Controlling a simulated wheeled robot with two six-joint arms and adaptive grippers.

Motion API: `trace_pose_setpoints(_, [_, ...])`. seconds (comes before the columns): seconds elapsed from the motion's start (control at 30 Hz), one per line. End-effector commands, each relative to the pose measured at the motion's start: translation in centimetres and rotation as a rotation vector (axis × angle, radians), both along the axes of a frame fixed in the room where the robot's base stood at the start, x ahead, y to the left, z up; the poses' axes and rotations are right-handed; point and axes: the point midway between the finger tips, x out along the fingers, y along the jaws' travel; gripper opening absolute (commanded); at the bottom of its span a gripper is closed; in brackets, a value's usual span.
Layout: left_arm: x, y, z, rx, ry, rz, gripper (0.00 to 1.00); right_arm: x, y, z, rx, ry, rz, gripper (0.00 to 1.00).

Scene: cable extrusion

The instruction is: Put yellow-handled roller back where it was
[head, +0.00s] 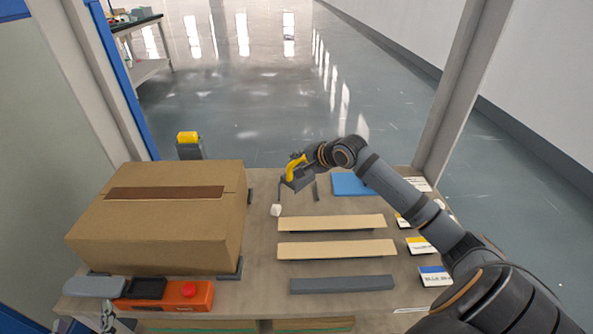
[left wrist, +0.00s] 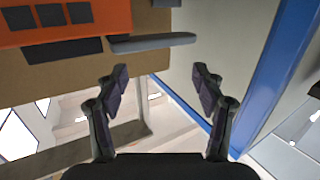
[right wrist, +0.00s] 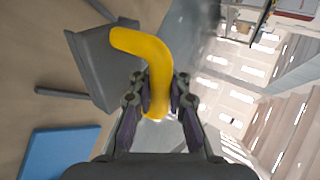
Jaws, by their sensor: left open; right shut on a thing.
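The yellow-handled roller (head: 295,168) is at the back middle of the table, and my right gripper (head: 307,157) is shut on its handle. Its white roller end (head: 276,210) hangs from a thin rod toward the front left. In the right wrist view the curved yellow handle (right wrist: 150,48) lies between the fingers of my right gripper (right wrist: 160,92); the roller end is hidden. A grey block-like holder (right wrist: 105,68) is beside and beneath the handle; I cannot tell whether they touch.
A large cardboard box (head: 160,225) fills the table's left side. An orange tool case (head: 175,298) lies in front. Two beige strips (head: 330,223) and a grey bar (head: 340,284) lie mid-table. A blue pad (head: 352,184) and labelled cards (head: 433,275) are at right.

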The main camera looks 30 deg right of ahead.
Motion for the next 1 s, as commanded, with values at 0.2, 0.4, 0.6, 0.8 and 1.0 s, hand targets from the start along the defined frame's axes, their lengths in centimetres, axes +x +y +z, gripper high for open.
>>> trace_pose_setpoints(0.2, [0.7,0.1,6.6,0.006,-0.272,0.005,0.69,0.0,0.0,-1.1,0.0,-0.002,0.001,0.0])
trace_pose_setpoints(0.4, [0.0,0.1,12.2,0.011,-0.501,0.006,0.69,0.0,0.0,-2.0,-0.001,-0.003,0.0,0.0])
trace_pose_setpoints(0.6, [-1.5,0.0,16.5,0.013,-0.688,0.004,0.69,0.0,0.0,-2.6,-0.001,-0.003,0.0,0.0])
trace_pose_setpoints(0.8, [-2.6,-0.1,18.7,0.014,-0.793,0.002,0.69,0.0,0.0,-2.9,-0.001,-0.003,0.0,0.0])
trace_pose_setpoints(1.0, [-2.9,-0.1,19.2,0.014,-0.812,0.001,0.69,0.0,0.0,-2.9,-0.001,-0.003,0.0,0.0])
